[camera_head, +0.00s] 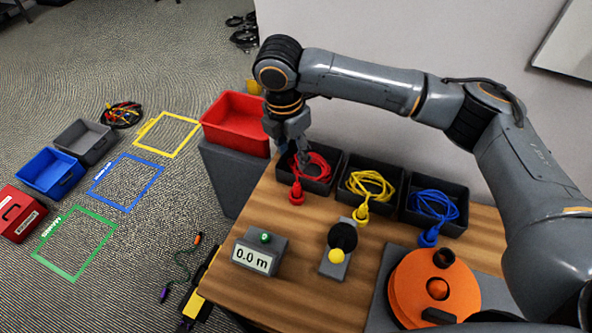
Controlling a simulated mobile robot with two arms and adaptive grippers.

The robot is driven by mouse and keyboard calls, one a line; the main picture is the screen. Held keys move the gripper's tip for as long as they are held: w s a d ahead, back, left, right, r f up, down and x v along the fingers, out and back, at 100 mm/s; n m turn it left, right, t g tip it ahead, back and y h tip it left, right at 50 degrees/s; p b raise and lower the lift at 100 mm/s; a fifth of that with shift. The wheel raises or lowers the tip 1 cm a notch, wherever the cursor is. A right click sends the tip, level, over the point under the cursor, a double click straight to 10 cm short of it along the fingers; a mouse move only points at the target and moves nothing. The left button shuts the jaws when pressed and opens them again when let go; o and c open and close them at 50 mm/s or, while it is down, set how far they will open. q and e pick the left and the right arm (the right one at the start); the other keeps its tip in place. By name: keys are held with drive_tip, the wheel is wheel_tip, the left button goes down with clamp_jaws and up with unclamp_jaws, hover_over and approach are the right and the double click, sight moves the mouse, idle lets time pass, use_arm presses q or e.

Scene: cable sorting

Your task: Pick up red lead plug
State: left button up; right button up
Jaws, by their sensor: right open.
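The red lead plug (296,194) hangs at the front edge of the left black tray, with the coiled red lead (318,170) lying in that tray. My right gripper (303,163) is open and points down over the left side of the red lead's tray, a little above and behind the plug as seen here. I cannot tell whether its fingers touch the red cable. The fingertips are small and dark against the tray. My left gripper is not in view.
A yellow lead (369,185) and a blue lead (434,204) lie in neighbouring trays. A red bin (235,122) stands behind left.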

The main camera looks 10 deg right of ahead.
sight(297, 184)
drive_tip(key=f, duration=0.5)
drive_tip(key=shift+s+d+f, duration=0.1)
drive_tip(key=shift+d+f, duration=0.2)
drive_tip(key=shift+f, duration=0.05)
drive_tip(key=f, duration=0.3)
drive_tip(key=shift+w+d+f+p, duration=0.1)
drive_tip(key=shift+w+p, duration=0.2)
wheel_tip(297, 184, down, 4)
drive_tip(key=shift+d+r+p, duration=0.15)
drive_tip(key=shift+r+p, duration=0.05)
drive_tip(key=shift+p, duration=0.15)
drive_tip(key=shift+w+f, duration=0.1)
drive_tip(key=shift+f, duration=0.25)
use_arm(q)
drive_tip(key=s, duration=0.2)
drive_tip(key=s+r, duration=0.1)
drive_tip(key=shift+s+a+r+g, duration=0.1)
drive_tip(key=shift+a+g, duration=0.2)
use_arm(e)
drive_tip(key=shift+f, duration=0.15)
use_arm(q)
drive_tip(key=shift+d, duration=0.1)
use_arm(e)
clamp_jaws()
